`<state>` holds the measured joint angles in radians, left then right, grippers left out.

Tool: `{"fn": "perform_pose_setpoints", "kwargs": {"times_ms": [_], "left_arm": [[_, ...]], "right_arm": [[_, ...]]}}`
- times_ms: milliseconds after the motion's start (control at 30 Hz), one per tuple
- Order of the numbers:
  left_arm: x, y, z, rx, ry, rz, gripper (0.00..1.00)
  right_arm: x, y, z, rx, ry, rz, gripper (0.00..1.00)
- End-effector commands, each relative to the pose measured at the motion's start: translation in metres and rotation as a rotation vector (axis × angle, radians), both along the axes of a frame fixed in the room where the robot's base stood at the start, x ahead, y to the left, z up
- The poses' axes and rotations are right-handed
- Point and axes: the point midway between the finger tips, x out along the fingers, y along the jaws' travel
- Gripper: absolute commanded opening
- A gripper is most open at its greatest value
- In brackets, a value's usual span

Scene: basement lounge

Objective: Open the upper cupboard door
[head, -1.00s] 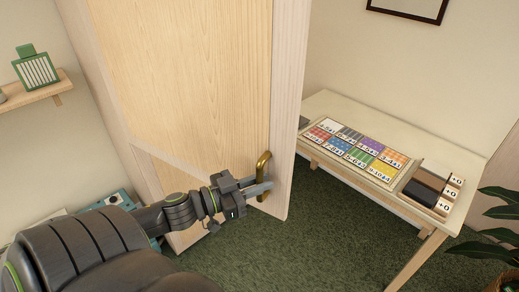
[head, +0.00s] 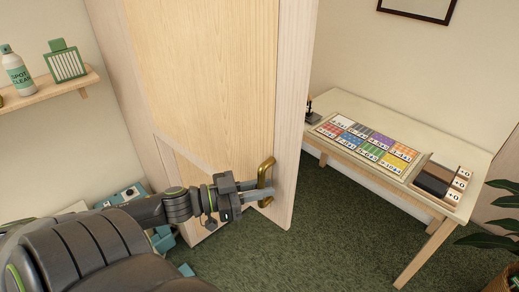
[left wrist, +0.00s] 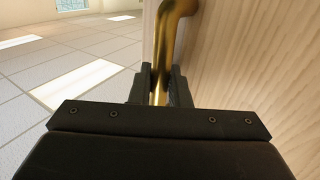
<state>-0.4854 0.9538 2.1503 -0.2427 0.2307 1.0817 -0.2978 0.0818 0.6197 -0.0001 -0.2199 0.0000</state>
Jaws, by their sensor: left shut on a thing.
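The cupboard door (head: 215,85) is a pale wood panel with a lighter frame, standing swung out into the room in the head view. A brass handle (head: 265,178) is fixed near its right edge. My left gripper (head: 262,192) reaches in from the left and is shut on the handle. In the left wrist view the brass handle (left wrist: 172,40) passes down between the two dark fingers (left wrist: 160,88), with the door's wood face to the right. My right gripper is not in view.
A wall shelf (head: 50,87) at left holds a spray bottle (head: 17,72) and a green framed item (head: 65,62). A table (head: 400,125) with coloured cards (head: 368,141) stands at right. A plant (head: 500,240) is at lower right. Green carpet (head: 320,245) lies open between.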

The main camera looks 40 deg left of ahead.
Motion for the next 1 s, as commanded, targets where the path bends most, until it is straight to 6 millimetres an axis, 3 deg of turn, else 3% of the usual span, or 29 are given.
{"fn": "perform_pose_setpoints", "kwargs": {"times_ms": [67, 100, 167, 667, 1000], "left_arm": [[0.000, 0.000, -0.001, 0.001, 0.001, 0.001, 0.00], [0.000, 0.000, -0.001, 0.001, 0.002, 0.001, 0.17], [0.000, 0.000, -0.001, 0.001, 0.002, 0.001, 0.23], [-0.002, 0.002, 0.001, 0.000, 0.004, 0.001, 0.23], [-0.036, 0.022, 0.003, 0.002, 0.011, 0.002, 0.23]], "right_arm": [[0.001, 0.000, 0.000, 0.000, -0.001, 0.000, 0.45], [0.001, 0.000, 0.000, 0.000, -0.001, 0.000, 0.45], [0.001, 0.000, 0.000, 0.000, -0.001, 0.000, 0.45], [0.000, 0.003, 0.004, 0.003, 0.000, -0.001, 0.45], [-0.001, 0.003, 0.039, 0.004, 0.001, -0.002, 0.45]]}}
